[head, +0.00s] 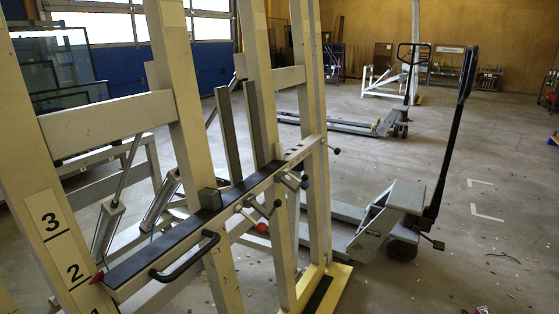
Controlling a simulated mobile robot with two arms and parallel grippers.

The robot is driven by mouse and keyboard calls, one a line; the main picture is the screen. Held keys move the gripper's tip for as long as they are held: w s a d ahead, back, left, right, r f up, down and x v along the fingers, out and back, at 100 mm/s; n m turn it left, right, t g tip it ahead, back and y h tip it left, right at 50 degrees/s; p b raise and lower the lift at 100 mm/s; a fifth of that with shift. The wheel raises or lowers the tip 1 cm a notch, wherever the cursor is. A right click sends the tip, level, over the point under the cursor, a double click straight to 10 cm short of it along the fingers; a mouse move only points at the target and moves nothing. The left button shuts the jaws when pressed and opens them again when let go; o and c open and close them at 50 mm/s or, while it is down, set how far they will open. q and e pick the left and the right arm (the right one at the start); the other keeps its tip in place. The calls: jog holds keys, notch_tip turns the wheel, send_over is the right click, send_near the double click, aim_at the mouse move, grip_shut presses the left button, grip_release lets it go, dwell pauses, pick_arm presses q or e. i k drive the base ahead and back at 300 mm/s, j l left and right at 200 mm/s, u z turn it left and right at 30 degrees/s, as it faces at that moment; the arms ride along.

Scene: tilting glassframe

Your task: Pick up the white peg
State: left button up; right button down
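A large cream tilting glass frame (108,122) stands close in front of me and fills the left half of the head view. A dark padded ledge (160,237) runs along its crossbar. Short light levers or pins with dark knobs (277,203) stick out near the right end of this ledge, with a red knob (262,228) just below. I cannot tell whether any of these is the white peg, and no separate white peg is clear elsewhere. Neither of my grippers is in view.
A black handle (186,262) juts out from the crossbar. A pallet jack (394,205) stands just right of the frame, and another (384,125) stands farther back. The concrete floor (495,185) at right is mostly clear, with small scattered bits.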

aim_at(278, 146)
jog(key=u, duration=0.3)
jog(key=i+l+u, duration=0.35)
jog(key=l+u, duration=0.2)
jog(key=i+l+u, duration=0.1)
jog(key=l+u, duration=0.15)
